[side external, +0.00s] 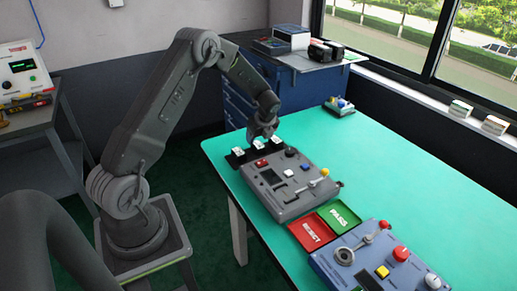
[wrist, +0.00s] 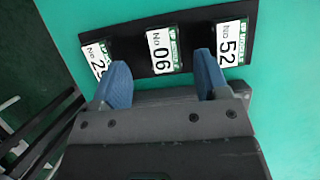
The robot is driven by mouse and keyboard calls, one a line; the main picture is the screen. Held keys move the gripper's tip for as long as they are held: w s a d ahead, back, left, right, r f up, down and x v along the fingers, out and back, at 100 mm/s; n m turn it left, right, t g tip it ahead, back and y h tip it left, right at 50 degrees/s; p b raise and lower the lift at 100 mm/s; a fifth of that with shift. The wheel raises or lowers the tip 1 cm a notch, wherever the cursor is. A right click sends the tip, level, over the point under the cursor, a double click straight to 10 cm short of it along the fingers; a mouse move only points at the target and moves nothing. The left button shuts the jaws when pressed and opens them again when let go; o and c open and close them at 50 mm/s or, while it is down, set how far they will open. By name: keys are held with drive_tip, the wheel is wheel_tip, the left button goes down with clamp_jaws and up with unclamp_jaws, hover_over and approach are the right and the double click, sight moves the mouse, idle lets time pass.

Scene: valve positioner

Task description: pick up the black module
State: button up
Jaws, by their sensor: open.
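Three dark modules with white-and-green labels lie in a row on a black strip (wrist: 197,35): a left one (wrist: 97,57), a middle one (wrist: 165,50) and a right one (wrist: 230,42). I cannot tell which is the black module. The left one is partly hidden by a finger. In the side external view the black strip (side external: 236,160) lies at the table's near left edge. My gripper (wrist: 162,75) is open and empty, its blue fingertips either side of the middle module in the picture. In the side external view my gripper (side external: 262,135) hangs just above the row; contact is not visible.
A grey console (side external: 280,203) with buttons and a lever stands close in front of the strip. A red REJECT tray (side external: 310,232), a green PASS tray (side external: 339,218) and a blue console (side external: 350,278) lie further right. The table's (side external: 400,165) back middle is clear.

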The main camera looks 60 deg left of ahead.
sight(259, 144)
drive_tip(key=shift+d+x, duration=0.2)
drive_tip(key=shift+x, duration=1.1)
drive_tip(key=shift+d+x, duration=0.25)
drive_tip(key=shift+x, duration=1.1)
drive_tip(key=shift+w+f, duration=0.15)
drive_tip(key=shift+w, duration=0.05)
drive_tip(key=shift+c, duration=0.5)
drive_tip(key=c, duration=1)
drive_tip(key=shift+o, duration=0.2)
